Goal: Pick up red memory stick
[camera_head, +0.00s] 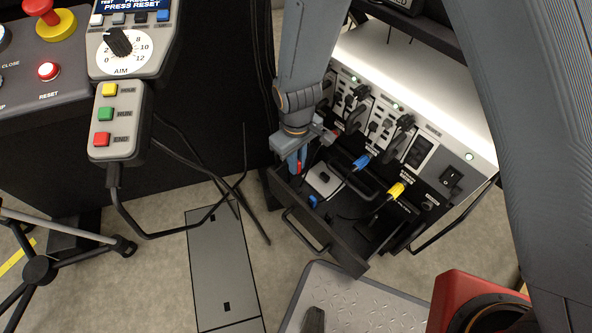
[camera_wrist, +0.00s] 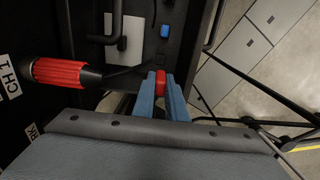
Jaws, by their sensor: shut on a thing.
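The red memory stick (camera_wrist: 160,83) is a small red block between the tips of my blue fingers in the wrist view. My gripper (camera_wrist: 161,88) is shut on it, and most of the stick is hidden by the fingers. In the head view my gripper (camera_head: 297,162) is over the left end of the dark open drawer (camera_head: 345,262), and a bit of red shows between its fingers. I cannot tell how high the stick is above the drawer.
A larger red ribbed plug (camera_wrist: 62,73) is left of my fingers in the wrist view. The drawer holds a white block (camera_head: 323,181), a blue piece (camera_head: 313,200) and cables with blue (camera_head: 362,161) and yellow (camera_head: 396,190) plugs. A rack panel stands behind.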

